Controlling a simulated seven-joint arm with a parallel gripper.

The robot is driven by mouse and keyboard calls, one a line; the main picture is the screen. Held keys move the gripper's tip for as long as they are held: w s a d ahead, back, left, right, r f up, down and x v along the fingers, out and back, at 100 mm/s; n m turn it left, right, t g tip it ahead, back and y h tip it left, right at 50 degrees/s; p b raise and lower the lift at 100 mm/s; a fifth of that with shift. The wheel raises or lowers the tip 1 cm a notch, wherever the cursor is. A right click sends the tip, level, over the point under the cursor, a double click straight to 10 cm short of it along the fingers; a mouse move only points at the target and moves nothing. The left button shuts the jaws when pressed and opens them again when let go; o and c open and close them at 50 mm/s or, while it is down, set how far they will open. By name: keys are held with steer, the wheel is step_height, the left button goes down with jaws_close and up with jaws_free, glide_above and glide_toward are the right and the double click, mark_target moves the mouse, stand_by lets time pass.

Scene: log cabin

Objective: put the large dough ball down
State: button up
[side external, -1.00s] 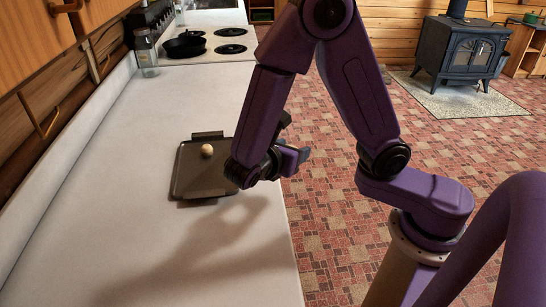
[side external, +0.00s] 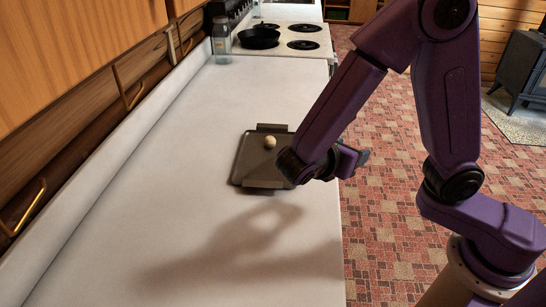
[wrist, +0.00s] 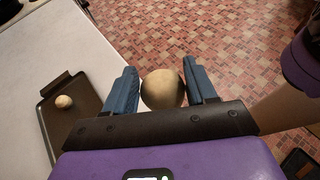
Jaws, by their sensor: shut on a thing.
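A large pale dough ball (wrist: 162,90) sits between the two blue fingers of my gripper (wrist: 162,88) in the wrist view. My gripper is shut on it. In the side external view my gripper (side external: 352,158) is just right of a dark baking tray (side external: 243,172), near the counter's right edge, and the held ball is hidden there. A smaller dough ball (side external: 270,142) rests on the tray. The wrist view also shows this smaller ball (wrist: 64,101) and the tray (wrist: 65,130) at the left, with red floor behind the held ball.
The white counter (side external: 150,225) is clear in front of and left of the tray. A black pan (side external: 259,37) is on the stove, with a glass jar (side external: 221,45) beside it. A wood stove (side external: 525,65) stands far right on the floor.

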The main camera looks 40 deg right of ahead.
steer(key=w+a, duration=0.4)
steer(key=w, duration=0.6)
glide_above(255, 169)
steer(key=f, duration=0.5)
steer(key=s+f, duration=0.1)
steer(key=f, duration=0.2)
steer(key=shift+d, duration=0.15)
steer(key=shift+w+f, duration=0.5)
steer(key=shift+f, duration=1.65)
steer(key=shift+f, duration=0.15)
steer(key=o, duration=1.1)
